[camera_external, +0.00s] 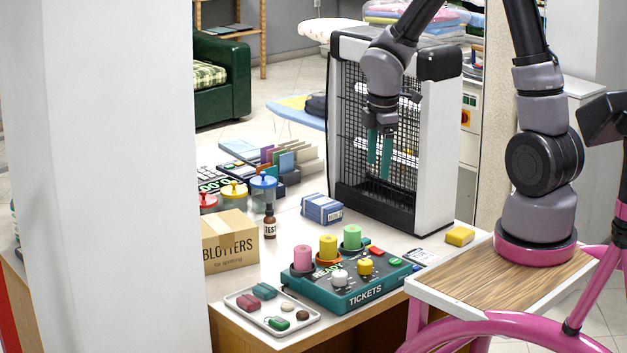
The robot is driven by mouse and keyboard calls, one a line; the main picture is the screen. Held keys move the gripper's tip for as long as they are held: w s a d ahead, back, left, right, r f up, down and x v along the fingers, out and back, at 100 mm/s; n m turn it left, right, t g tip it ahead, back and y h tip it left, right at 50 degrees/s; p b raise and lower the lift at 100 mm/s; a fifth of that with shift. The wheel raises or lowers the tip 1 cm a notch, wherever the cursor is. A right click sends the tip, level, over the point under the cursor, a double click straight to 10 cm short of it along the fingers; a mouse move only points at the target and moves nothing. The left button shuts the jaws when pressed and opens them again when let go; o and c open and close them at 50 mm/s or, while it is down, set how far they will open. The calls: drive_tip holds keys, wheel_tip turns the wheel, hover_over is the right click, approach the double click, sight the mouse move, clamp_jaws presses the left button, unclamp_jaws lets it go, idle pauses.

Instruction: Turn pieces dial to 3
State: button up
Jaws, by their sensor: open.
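The teal ticket machine (345,297), marked TICKETS and READY, sits on the counter near its front edge. Two knobs stand on its top: a white knob (340,278) and a yellow knob (365,267). Their markings are too small to read, so I cannot tell which is the pieces dial or where it points. My gripper (379,174) has teal fingers pointing down, slightly apart and empty. It hangs in front of the black-grille cabinet, well above the machine and apart from it.
Pink, yellow and green rolls (328,248) stand along the machine's back. A tray (246,304) of small items, a BLOTTERS box (229,243), a dropper bottle (270,222) and a blue box (322,209) surround it. The tall grille cabinet (438,150) stands behind. A yellow sponge (460,236) lies right.

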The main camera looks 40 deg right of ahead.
sight(365, 261)
drive_tip(key=a+f+n, duration=0.1)
drive_tip(key=f+n, duration=0.1)
drive_tip(key=f, duration=0.5)
drive_tip(key=a+f+n+g, duration=0.1)
drive_tip(key=f+n, duration=0.1)
drive_tip(key=f, duration=0.5)
drive_tip(key=a+f+n, duration=0.1)
drive_tip(key=f+n, duration=0.1)
drive_tip(key=f, duration=0.6)
drive_tip(key=shift+s+a+n+g+y, duration=0.2)
drive_tip(key=shift+n+g+y, duration=0.1)
drive_tip(key=shift+g+y, duration=0.1)
clamp_jaws()
